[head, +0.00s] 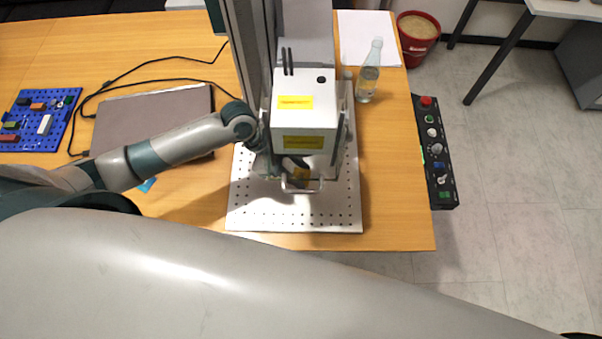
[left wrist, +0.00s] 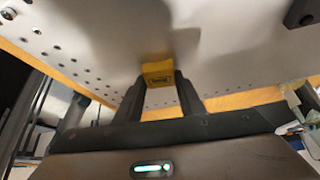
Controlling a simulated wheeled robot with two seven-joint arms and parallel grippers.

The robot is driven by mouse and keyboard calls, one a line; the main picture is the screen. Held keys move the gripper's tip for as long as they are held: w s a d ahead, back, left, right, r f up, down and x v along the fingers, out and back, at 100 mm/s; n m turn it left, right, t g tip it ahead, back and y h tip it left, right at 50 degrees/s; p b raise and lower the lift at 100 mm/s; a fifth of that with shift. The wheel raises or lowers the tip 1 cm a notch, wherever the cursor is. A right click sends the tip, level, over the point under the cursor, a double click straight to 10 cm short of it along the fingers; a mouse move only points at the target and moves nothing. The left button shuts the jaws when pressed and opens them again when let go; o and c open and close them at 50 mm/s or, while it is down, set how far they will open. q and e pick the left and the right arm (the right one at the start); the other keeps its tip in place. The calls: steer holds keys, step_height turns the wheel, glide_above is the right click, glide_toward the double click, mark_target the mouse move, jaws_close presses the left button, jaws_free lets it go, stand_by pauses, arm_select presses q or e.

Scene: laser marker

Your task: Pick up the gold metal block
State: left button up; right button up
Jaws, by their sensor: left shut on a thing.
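The gold metal block (left wrist: 158,72) shows in the left wrist view between the two dark fingers of my left gripper (left wrist: 160,85). The fingers are shut on it, and it is at or close to the perforated metal plate (left wrist: 105,40). In the head view my left gripper (head: 297,172) is under the front of the white laser marker head (head: 305,118). A small gold patch shows at the gripper there, partly hidden by the marker head and a metal handle. My right gripper is not in view.
The plate also shows in the head view (head: 290,217). A glass bottle (head: 368,75) stands right of the marker. A black control panel (head: 435,150) hangs at the table's right edge. A blue pegboard (head: 38,125) and a dark laptop (head: 150,115) lie left. The front table strip is clear.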

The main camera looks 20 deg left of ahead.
arm_select(q)
steer(key=shift+r+p, duration=0.2)
steer(key=shift+p, duration=0.15)
steer(key=s+d+p, duration=0.3)
steer(key=s, duration=0.7)
steer(key=s+d+p, duration=0.3)
steer(key=s+p, duration=0.1)
steer(key=s, duration=0.6)
steer(key=s+d+p, duration=0.3)
steer(key=s+p, duration=0.1)
steer(key=s, duration=0.6)
steer(key=shift+s, duration=0.4)
steer(key=shift+f, duration=0.1)
